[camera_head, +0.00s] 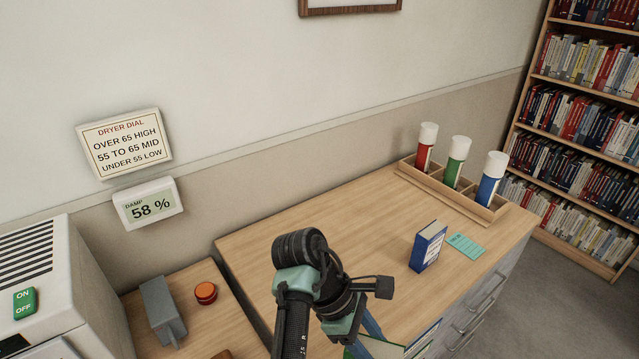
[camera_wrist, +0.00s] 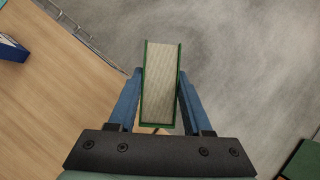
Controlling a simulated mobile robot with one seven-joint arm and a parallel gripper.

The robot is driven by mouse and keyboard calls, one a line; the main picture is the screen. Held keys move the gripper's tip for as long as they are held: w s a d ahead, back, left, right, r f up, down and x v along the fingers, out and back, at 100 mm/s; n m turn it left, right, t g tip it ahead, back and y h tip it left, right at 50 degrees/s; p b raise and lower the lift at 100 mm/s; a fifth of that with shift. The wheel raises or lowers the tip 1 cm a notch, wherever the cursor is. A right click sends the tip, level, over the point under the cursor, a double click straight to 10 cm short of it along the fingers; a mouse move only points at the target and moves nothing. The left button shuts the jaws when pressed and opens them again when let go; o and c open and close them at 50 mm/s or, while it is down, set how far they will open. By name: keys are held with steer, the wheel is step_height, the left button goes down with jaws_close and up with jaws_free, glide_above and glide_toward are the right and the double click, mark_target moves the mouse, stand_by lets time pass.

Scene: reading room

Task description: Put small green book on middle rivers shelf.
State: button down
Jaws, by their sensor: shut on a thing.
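The small green book (camera_wrist: 161,95) is between the two blue fingers of my gripper (camera_wrist: 160,78) in the wrist view. Its green covers face the fingers and its pale page block faces the camera. The wrist view shows wooden desk top to its left and grey floor beyond it. In the head view my arm's end is at the bottom centre, over the desk's front edge, and partly hides the book and the fingers. A bookcase (camera_head: 515,135) full of books stands at the right. I cannot read any shelf labels, so I cannot tell which shelf is the rivers one.
A blue book (camera_head: 428,247) stands on the desk (camera_head: 330,225) beside a teal card (camera_head: 466,245). A wooden rack (camera_head: 420,180) holds red, green and blue tubes. A dryer (camera_head: 40,270), a grey box (camera_head: 160,305) and an orange button (camera_head: 205,292) are left. Grey floor lies before the bookcase.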

steer(key=s+a+f+m+g+y, duration=0.4)
steer(key=s+a+f+m, duration=0.5)
steer(key=m, duration=0.5)
steer(key=shift+s+f+y, duration=0.25)
steer(key=shift+f+y, duration=0.1)
steer(key=shift+y, duration=0.75)
